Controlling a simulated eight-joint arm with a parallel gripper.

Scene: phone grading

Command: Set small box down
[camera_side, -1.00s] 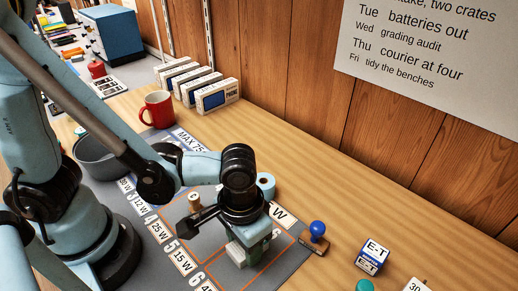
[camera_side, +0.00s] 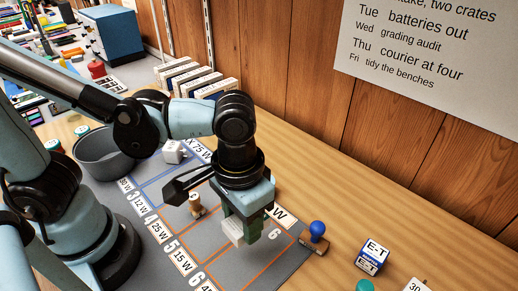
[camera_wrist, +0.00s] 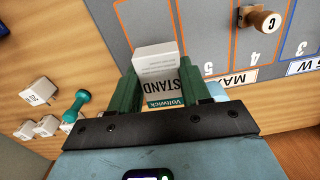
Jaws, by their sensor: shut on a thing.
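The small box, white with a teal Voltwick band and the word STAND, shows in the wrist view (camera_wrist: 158,60) between the green fingers of my gripper (camera_wrist: 156,90). In the side view, the box (camera_side: 231,231) hangs from my gripper (camera_side: 246,224) over the grey mat (camera_side: 222,257), near the cell marked 6. A strip of mat shows below it, so it looks raised a little. The fingers hide its sides.
A blue-knobbed stamp (camera_side: 316,236) and an E-T box (camera_side: 372,256) lie to the right. A white plug (camera_side: 173,151) and grey pot (camera_side: 104,152) are farther back.

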